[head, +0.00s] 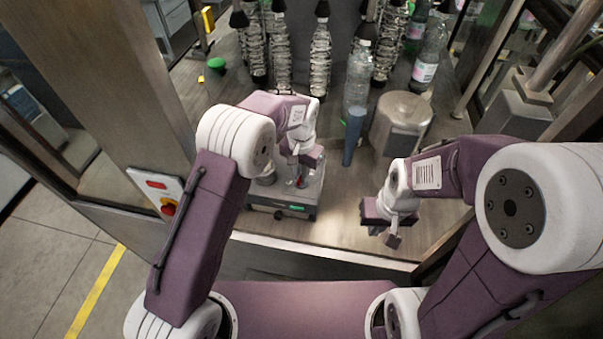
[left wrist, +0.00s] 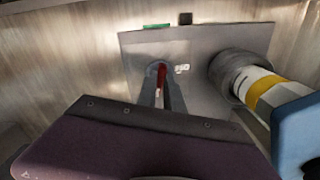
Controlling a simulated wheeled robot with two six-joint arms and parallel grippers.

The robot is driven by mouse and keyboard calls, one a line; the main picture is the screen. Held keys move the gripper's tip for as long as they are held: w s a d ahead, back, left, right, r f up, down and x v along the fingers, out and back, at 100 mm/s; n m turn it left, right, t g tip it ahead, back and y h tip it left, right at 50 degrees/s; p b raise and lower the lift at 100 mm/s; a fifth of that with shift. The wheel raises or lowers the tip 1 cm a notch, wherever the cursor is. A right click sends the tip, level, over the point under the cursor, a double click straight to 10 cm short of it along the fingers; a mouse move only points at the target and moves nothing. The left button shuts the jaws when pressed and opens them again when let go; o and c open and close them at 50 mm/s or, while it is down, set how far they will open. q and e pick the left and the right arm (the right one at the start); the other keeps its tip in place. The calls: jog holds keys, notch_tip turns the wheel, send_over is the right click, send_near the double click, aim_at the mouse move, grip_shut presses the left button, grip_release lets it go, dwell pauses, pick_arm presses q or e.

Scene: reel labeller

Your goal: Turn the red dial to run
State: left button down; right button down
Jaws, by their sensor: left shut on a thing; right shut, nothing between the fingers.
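The grey labeller box (head: 312,195) stands on the bench near its front edge, with a small green light on its front side. The red dial (left wrist: 161,75) is on the box's top face, beside a small white label. It shows only as a red sliver in the head view (head: 302,182). My left gripper (left wrist: 160,92) reaches down over the box and is shut on the dial, one finger on each side. Its fingers hide most of the dial, and I cannot read its setting. My right gripper (head: 386,236) is shut and empty above the bench, right of the box.
A reel with a yellow band (left wrist: 262,92) sits beside the dial on the box. A blue tapered object (head: 353,137) and a metal cylinder (head: 401,122) stand behind. Several bottles line the back. A red-and-yellow switch panel (head: 158,189) is on the left post.

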pick_arm(q)
jog(key=shift+w+r+m, duration=0.15)
jog(key=shift+m, duration=0.95)
jog(key=c, duration=1.6)
grip_release()
jog(key=shift+o, duration=0.7)
jog(key=shift+r+b, duration=0.35)
notch_tip(320, 180, up, 8)
jog(key=b, duration=0.2)
jog(key=shift+r, duration=0.15)
